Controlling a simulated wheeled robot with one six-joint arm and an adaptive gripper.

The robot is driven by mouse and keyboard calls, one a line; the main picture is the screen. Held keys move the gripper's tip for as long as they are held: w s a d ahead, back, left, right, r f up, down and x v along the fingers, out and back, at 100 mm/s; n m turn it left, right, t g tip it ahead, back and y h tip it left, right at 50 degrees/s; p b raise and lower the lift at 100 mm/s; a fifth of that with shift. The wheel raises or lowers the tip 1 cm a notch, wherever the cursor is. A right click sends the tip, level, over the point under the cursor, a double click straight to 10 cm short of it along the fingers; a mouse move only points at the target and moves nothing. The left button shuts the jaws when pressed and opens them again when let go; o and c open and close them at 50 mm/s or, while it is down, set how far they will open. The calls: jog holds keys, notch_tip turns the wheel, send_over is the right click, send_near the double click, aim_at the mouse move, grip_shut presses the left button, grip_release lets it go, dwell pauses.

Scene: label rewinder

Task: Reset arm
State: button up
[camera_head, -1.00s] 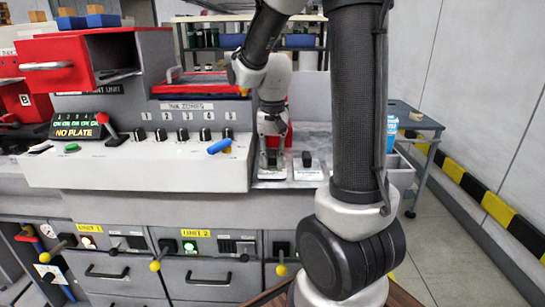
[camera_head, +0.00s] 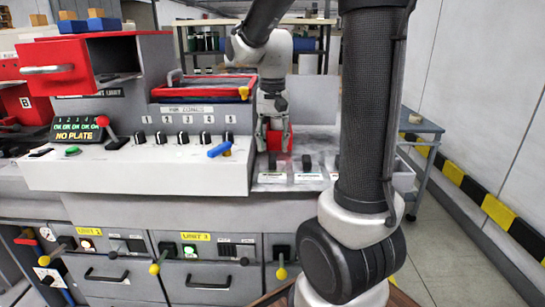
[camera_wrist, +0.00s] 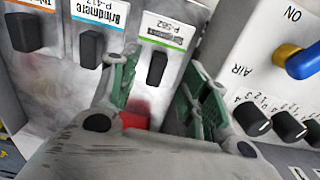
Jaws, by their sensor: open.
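My gripper (camera_head: 273,148) is open and hangs above the left black handle (camera_head: 272,162) on the grey console. In the wrist view, my gripper's green-padded fingers (camera_wrist: 162,88) stand apart on either side of that upright black handle (camera_wrist: 157,68), which is seen from above. The handle sits on a plate with a green-striped label. Nothing is seen held between the fingers. A red part (camera_wrist: 134,120) shows between the finger bases, partly hidden; red also shows at my gripper in the head view.
Two more black handles (camera_head: 306,162) stand to the right on labelled plates. A blue lever (camera_head: 219,150) and a row of black knobs (camera_head: 183,138) lie left of my gripper. An open red drawer (camera_head: 62,62) juts out at upper left. A blue-grey table (camera_head: 420,125) stands at right.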

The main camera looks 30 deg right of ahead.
notch_tip(320, 180, up, 6)
jog(key=s+a+n+t, duration=0.1)
jog(key=s+n+t, duration=0.1)
jog(key=s, duration=0.6)
jog(key=s+a+f+n+t, duration=0.1)
jog(key=s+n, duration=0.3)
jog(key=s, duration=0.4)
jog(key=shift+s+a+f+n+t, duration=0.25)
jog(key=shift+a+n+t, duration=0.15)
jog(key=shift+a+t, duration=0.25)
